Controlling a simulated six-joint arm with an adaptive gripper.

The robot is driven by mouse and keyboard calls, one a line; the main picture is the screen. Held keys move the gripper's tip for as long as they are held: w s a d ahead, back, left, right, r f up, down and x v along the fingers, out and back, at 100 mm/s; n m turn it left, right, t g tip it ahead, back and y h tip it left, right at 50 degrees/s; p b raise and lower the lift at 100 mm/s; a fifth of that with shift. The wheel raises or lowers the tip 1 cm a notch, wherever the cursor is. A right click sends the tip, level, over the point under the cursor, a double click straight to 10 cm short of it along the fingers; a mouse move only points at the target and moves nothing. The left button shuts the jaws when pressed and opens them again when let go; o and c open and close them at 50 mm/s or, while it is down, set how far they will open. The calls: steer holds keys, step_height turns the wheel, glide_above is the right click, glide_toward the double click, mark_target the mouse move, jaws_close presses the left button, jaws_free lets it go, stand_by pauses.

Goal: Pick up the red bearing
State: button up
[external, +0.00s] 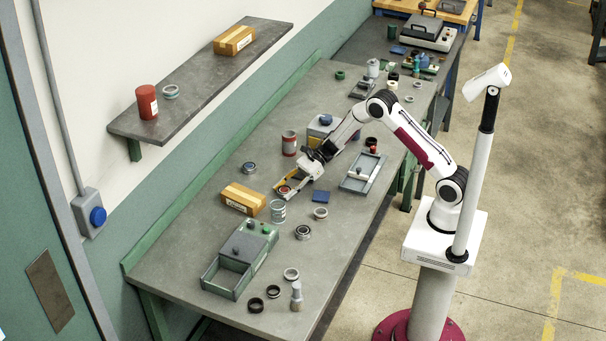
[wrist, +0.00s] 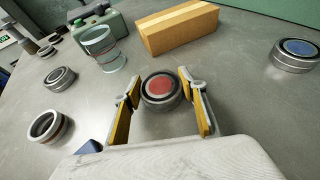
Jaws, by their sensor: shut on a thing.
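The red bearing (wrist: 161,88) is a dark metal ring with a red face, upright on its base on the grey bench. It also shows small in the external view (external: 284,189). My gripper (wrist: 161,104) has its two yellow-padded fingers on either side of the bearing and is shut on it. In the external view my gripper (external: 289,186) is low over the bench, beside the cardboard box. Whether the bearing is clear of the bench cannot be told.
A cardboard box (wrist: 180,28) lies just beyond the bearing, with a glass jar (wrist: 103,47) to its left. A blue-faced bearing (wrist: 295,54) is at the right. Other rings (wrist: 48,128) lie at the left. A grey-green machine (external: 246,250) stands on the near bench.

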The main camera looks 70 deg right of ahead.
mark_target(285, 189)
steer(key=shift+r, duration=0.1)
step_height(285, 189, up, 10)
stand_by(0.9)
stand_by(0.5)
